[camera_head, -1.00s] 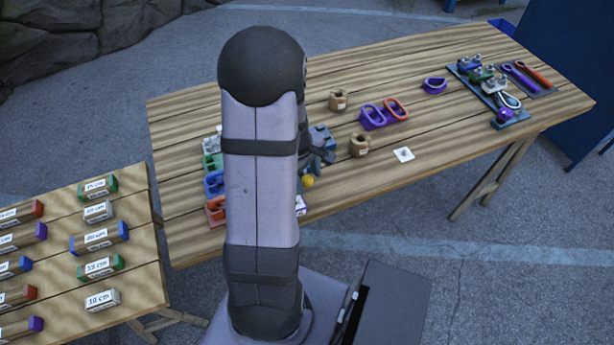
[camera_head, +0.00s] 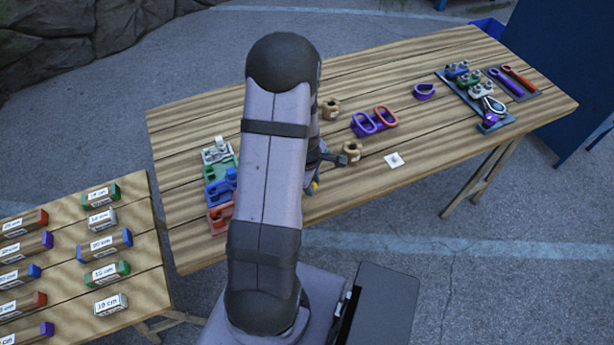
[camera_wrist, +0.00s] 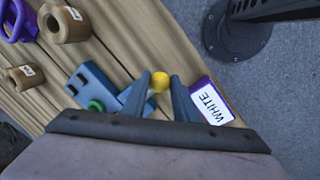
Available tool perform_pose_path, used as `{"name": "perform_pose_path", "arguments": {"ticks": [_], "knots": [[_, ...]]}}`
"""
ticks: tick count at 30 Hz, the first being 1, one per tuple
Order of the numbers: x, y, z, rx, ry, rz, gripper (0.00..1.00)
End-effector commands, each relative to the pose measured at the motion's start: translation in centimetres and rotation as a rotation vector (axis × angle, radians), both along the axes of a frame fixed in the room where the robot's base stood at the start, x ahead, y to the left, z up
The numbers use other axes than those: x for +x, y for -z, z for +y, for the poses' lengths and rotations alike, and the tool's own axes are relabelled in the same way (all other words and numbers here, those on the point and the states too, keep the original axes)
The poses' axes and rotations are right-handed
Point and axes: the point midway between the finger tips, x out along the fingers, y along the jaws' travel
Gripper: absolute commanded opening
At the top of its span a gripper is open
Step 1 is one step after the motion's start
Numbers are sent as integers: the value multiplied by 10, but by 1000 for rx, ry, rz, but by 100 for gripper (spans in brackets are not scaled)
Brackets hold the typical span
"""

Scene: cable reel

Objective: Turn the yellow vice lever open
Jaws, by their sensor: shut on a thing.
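The lever's yellow round knob (camera_wrist: 159,81) sits between the fingertips of my gripper (camera_wrist: 160,88) in the wrist view. My gripper is shut on it. A blue vice body (camera_wrist: 96,86) lies just left of the fingers, with a green ring-shaped part (camera_wrist: 97,105) beside it. The rest of the lever is hidden by the fingers. In the head view only a small bit of the yellow knob (camera_head: 314,187) shows at the right edge of my arm, which hides most of the vice and gripper.
Green, blue and orange pieces (camera_head: 220,185) stand left of my arm.

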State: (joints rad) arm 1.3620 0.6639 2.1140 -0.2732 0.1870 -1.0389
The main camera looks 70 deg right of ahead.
Motion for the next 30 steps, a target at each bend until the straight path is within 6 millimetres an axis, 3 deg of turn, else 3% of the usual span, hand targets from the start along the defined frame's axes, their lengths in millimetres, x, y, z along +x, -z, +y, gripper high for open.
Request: {"name": "perform_pose_path", "arguments": {"ticks": [1, 19, 20, 22, 30], "knots": [[-1, -7, -2, 0, -17, -1, 0], [-5, 0, -8, -6, -99, -1, 0], [-5, 0, -8, -5, -99, -1, 28], [-5, 0, -8, -5, -99, 0, 44], [-6, 0, -7, -3, -99, 0, 44]]}}
